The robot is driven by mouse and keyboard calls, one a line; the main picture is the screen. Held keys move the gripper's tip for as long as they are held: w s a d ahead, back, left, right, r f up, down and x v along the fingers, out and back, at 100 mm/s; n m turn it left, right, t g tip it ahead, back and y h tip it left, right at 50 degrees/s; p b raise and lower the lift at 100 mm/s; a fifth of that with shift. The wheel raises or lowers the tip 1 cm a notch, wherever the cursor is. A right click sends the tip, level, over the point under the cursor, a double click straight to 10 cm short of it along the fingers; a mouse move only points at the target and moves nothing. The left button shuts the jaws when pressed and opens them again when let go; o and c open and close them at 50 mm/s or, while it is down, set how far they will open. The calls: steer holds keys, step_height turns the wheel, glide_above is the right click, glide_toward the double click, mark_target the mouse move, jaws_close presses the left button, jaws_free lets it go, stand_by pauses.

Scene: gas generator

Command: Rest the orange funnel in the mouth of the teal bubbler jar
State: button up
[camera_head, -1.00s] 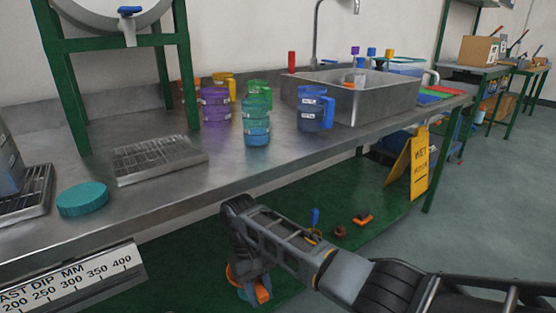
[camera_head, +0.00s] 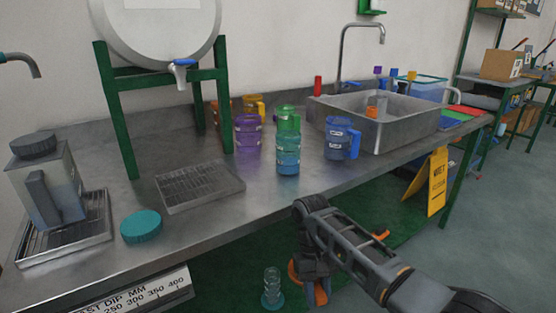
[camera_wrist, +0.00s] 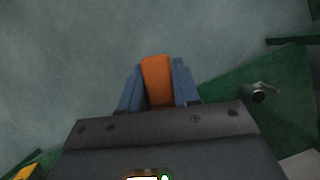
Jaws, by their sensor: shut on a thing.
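My gripper (camera_head: 314,290) hangs low in front of the counter's front edge, shut on the orange funnel (camera_head: 293,270). The wrist view shows an orange part of the funnel (camera_wrist: 156,78) between the two blue-grey fingers; the rest is hidden. In the head view the gripper covers much of the funnel. A clear, narrow vessel with a teal base (camera_head: 272,298) stands low, left of the gripper and apart from it. A teal jar (camera_head: 288,158) stands upright on the counter, with a green one close behind. I cannot tell which is the bubbler jar.
The steel counter (camera_head: 235,216) holds a purple jar (camera_head: 248,134), a blue jug (camera_head: 341,142), a teal lid (camera_head: 141,226), a drip grate (camera_head: 200,187) and a sink (camera_head: 385,125). A yellow wet-floor sign (camera_head: 437,182) stands at right.

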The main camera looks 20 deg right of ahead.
steer(key=r+p, duration=0.2)
steer(key=r, duration=0.1)
steer(key=r+p, duration=0.1)
steer(key=r, duration=0.1)
steer(key=shift+w+a+r+p, duration=0.15)
steer(key=shift+w+a+p, duration=0.1)
steer(key=shift+p, duration=0.1)
steer(key=shift+w+r, duration=0.15)
steer(key=shift+r, duration=0.1)
steer(key=shift+w+a, duration=0.15)
steer(key=shift+a, duration=0.1)
steer(key=shift+f, duration=0.1)
